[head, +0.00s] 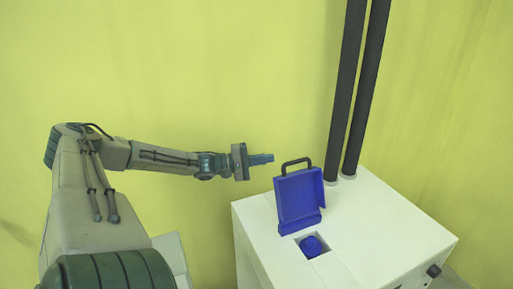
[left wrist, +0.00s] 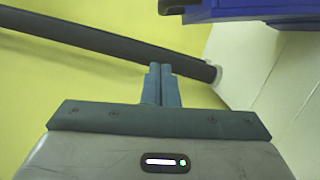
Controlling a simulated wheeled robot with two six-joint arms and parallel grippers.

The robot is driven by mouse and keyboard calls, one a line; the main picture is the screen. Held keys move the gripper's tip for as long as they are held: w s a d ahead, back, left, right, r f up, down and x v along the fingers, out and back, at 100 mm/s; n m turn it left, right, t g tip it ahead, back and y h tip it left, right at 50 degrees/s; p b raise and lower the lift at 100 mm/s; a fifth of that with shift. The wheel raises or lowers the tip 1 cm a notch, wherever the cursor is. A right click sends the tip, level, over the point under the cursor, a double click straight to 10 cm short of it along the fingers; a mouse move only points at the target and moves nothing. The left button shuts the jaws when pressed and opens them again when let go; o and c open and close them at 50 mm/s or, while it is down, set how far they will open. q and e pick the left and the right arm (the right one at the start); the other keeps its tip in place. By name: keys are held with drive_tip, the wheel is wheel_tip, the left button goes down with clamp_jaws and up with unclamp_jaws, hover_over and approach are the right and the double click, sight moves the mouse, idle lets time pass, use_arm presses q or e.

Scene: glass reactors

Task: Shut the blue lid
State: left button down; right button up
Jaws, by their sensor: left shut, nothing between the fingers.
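The blue lid (head: 299,199) stands open, nearly upright, on top of the white cabinet (head: 377,215), with a dark handle (head: 296,164) at its upper edge. In front of its base is a square opening with a round blue thing (head: 311,245) in it. My left gripper (head: 272,158) is shut and empty, in the air to the left of the lid and near the height of its handle, apart from it. In the left wrist view, the shut fingers (left wrist: 161,70) show in the middle and part of the blue lid (left wrist: 250,9) shows at the top right. My right gripper is not in view.
Two dark vertical pipes (head: 346,90) rise from the cabinet top behind and to the right of the lid. A dark knob (head: 434,270) is on the cabinet's side at the lower right. Yellow walls stand behind. The air left of the cabinet is free apart from my left arm.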

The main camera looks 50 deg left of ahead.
use_arm(q)
drive_tip(key=w+d+b, duration=0.3)
drive_tip(key=d, duration=0.3)
drive_tip(key=shift+r, duration=0.45)
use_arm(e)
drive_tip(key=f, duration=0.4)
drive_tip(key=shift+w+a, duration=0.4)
